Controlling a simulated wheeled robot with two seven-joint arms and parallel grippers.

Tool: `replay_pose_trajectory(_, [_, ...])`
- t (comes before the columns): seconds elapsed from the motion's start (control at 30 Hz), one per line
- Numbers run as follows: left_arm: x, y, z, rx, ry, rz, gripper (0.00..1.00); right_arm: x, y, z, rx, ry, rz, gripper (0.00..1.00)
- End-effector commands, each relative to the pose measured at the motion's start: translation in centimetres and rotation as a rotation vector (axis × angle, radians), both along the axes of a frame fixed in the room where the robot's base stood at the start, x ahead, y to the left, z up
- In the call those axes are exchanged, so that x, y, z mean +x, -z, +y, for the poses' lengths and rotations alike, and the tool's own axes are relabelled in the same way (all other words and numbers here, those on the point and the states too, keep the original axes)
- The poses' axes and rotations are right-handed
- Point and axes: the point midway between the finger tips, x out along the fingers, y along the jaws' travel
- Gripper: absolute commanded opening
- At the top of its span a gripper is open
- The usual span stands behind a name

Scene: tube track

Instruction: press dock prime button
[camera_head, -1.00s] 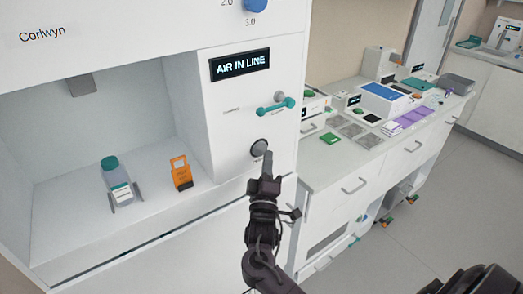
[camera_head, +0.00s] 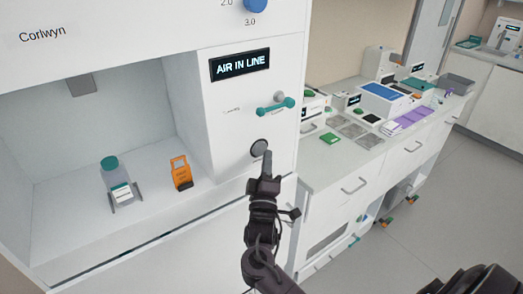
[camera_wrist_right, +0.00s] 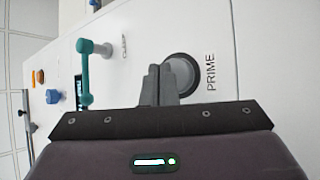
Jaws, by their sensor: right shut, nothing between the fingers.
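The dock's prime button (camera_head: 259,147) is a round dark grey knob low on the right panel of the white Corlwyn machine (camera_head: 206,88). In the right wrist view the button (camera_wrist_right: 183,74) sits beside the printed word PRIME. My right gripper (camera_head: 267,156) is shut and empty, its fingertips at the button's lower right edge in the head view. In the wrist view the fingers (camera_wrist_right: 159,80) overlap the button's left side; I cannot tell whether they touch it. A display (camera_head: 240,64) above reads AIR IN LINE. My left gripper is not in view.
A teal lever (camera_head: 276,106) sticks out above the button. A teal-capped bottle (camera_head: 116,178) and an orange tag-shaped item (camera_head: 181,173) stand in the machine's bay. A counter (camera_head: 323,171) with several boxes and cards lies to the right.

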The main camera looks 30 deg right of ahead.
Motion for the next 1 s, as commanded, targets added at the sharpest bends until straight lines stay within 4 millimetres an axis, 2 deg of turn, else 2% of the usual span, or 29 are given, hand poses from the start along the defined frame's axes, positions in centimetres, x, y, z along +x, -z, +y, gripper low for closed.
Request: replay_pose_trajectory(1.0, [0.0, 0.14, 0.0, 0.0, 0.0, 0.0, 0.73, 1.18, -0.02, 0.08, 0.001, 0.0, -0.001, 0.0])
